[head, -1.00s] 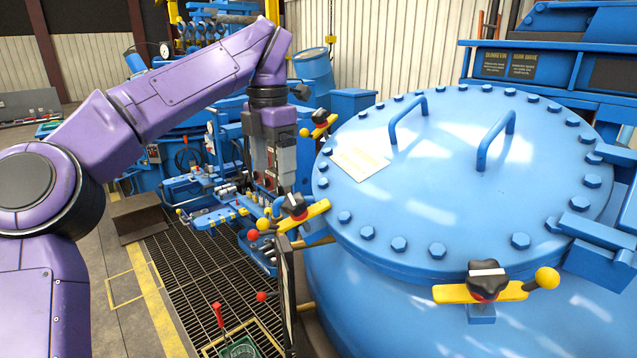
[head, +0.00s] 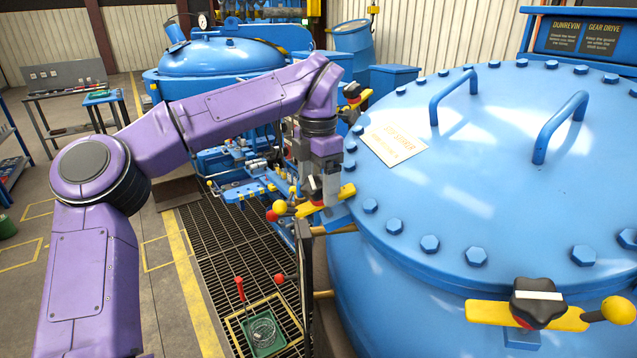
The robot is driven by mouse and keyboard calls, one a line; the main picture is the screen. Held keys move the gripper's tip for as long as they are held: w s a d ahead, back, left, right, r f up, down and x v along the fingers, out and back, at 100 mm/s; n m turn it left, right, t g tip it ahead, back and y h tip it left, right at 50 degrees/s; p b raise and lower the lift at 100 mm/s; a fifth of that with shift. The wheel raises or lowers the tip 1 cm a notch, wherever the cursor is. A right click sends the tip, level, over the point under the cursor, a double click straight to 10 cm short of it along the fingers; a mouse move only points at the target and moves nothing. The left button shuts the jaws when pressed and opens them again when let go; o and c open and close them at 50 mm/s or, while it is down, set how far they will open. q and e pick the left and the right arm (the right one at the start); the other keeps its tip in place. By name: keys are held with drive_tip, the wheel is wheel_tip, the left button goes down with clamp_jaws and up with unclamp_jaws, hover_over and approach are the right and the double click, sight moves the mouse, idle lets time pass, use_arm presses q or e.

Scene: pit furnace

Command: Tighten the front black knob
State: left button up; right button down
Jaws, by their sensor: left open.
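A large blue tank lid (head: 500,190) carries black knobs on yellow clamp bars along its rim. The nearest black knob (head: 538,303), with a white stripe on top, sits on its yellow clamp bar (head: 485,312) at the lower right. A second black knob (head: 314,188) is on the lid's left rim, and a third black knob (head: 351,92) is farther back. My left gripper (head: 326,188) points down and is open at the left-rim knob, partly overlapping it. I cannot tell whether it touches that knob. My right gripper is not in view.
Two blue handles (head: 560,125) rise from the lid, and bolts ring its edge. A dark upright panel (head: 304,275) stands left of the tank. Floor grating (head: 225,250) holds a green tray (head: 263,332). Another blue vessel (head: 220,58) stands behind my arm.

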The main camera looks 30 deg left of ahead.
use_arm(q)
drive_tip(key=shift+s+r, duration=0.25)
drive_tip(key=shift+s, duration=0.2)
drive_tip(key=shift+s+r, duration=0.1)
drive_tip(key=shift+s, duration=0.15)
drive_tip(key=c, duration=0.9)
drive_tip(key=shift+w+a, duration=0.1)
drive_tip(key=shift+c, duration=0.7)
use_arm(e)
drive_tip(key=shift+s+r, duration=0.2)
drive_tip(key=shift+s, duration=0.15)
